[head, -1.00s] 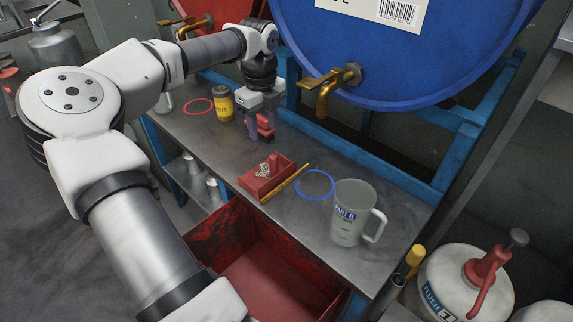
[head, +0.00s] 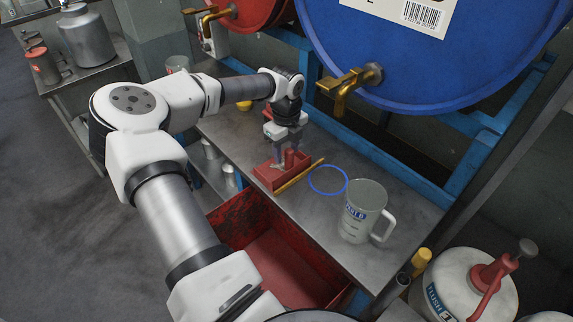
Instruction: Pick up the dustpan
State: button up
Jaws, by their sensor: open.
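The red dustpan (head: 265,176) lies on the grey workbench, with pale bits in it and a stubby red handle (head: 290,160) standing up. My gripper (head: 287,150) is open and points down at the dustpan's handle. The fingers hang close over the handle at its back end. I cannot tell whether they touch it or straddle it. The fingers hide part of the dustpan's back.
A yellow stick (head: 300,175) lies right beside the dustpan. A blue ring (head: 328,180) and a grey measuring jug (head: 362,212) are farther right. A brass tap (head: 345,92) of the blue drum juts out above. A red bin (head: 275,265) is below the bench's front.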

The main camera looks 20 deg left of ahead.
jog(key=shift+f, duration=1.35)
grip_shut()
